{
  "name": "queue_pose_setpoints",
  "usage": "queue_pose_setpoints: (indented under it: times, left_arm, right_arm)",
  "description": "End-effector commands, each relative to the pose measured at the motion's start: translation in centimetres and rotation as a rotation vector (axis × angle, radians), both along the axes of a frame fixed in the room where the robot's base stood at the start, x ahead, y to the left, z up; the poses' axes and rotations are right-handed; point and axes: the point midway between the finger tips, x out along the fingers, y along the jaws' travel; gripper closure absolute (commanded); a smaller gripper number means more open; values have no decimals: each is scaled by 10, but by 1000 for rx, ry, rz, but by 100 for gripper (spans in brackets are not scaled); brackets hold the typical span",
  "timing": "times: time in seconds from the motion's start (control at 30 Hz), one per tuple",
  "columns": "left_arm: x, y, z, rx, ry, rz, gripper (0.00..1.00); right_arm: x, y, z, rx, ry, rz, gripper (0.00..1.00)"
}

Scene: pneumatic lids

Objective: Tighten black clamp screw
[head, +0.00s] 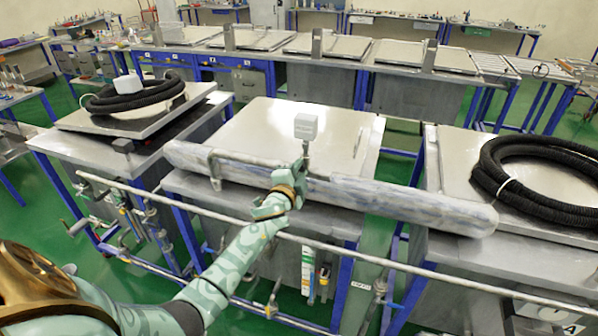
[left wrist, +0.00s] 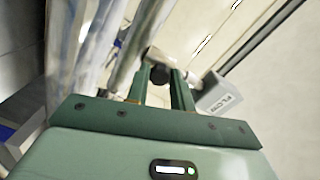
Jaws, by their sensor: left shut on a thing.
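My left gripper (head: 304,162) reaches in over the long wrapped roll, at the post below a grey box. In the left wrist view my two green fingers (left wrist: 163,80) are shut on a small dark round part, which I take for the black clamp screw (left wrist: 159,74). A pale cylindrical piece (left wrist: 165,62) lies just beyond the fingertips. In the head view the screw is too small and covered to make out. The grey box (head: 306,127), marked FLOW in the left wrist view (left wrist: 220,93), stands close beside the fingers. My right gripper is not in view.
The wrapped roll (head: 400,200) lies across the front of the metal lid (head: 260,125). A long rail (head: 420,268) runs across the front. Black coiled hoses (head: 540,185) lie on the right and left tables. Green floor shows between tables.

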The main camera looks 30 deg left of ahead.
Motion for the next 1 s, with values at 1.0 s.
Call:
queue_pose_setpoints:
  times: [1.0]
  left_arm:
    - [-1, -1, -3, 748, 185, -2, 100]
  right_arm:
    - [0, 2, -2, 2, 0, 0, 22]
